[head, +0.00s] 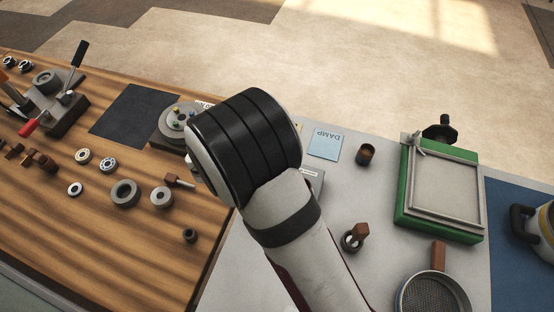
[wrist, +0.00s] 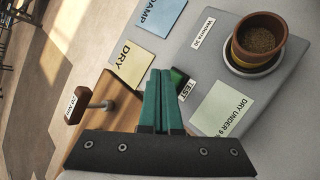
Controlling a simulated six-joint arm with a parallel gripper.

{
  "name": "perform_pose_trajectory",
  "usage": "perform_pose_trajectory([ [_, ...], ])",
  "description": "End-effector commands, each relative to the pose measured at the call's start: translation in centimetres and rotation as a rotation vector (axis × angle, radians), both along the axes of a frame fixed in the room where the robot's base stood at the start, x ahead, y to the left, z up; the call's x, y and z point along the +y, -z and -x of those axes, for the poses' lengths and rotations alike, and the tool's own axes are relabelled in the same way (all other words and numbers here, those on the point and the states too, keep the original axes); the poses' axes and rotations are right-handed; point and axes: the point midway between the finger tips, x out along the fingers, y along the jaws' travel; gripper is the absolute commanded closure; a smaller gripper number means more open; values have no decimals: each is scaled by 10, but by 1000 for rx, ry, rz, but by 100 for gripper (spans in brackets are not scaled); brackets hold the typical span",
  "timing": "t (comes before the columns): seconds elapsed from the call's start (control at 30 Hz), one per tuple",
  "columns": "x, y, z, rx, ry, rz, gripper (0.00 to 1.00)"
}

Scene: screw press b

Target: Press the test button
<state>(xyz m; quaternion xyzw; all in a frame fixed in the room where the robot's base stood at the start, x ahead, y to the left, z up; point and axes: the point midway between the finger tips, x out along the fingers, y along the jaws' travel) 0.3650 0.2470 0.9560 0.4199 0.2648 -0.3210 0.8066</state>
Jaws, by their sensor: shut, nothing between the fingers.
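The grey moisture meter (wrist: 232,72) fills the right of the wrist view, with a TEST label (wrist: 185,91) near its left edge. A small dark green part (wrist: 178,76) sits right beside that label; I cannot tell whether it is the test button or a display. My gripper (wrist: 160,72) has its two teal fingers together with nothing between them. The fingertips are just left of the dark green part and partly overlap it; contact cannot be told. In the head view my arm hides most of the meter, and only a grey edge (head: 314,182) shows.
A brown cup (wrist: 259,41) stands on the meter. DRY (wrist: 130,64) and DAMP (wrist: 160,14) cards lie beyond it. A wooden-handled tool (wrist: 88,108) is to the left. A green-framed screen (head: 440,190) and a sieve (head: 432,293) stand at right in the head view.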

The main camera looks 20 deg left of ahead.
Motion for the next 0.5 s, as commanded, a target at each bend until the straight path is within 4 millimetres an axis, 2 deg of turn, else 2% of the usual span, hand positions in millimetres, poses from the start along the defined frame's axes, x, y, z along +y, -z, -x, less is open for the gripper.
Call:
perform_pose_trajectory([
  [0.2, 0, 7, 0, 0, -1, 1, 100],
  [0.5, 0, 8, 0, 0, 0, 0, 100],
])
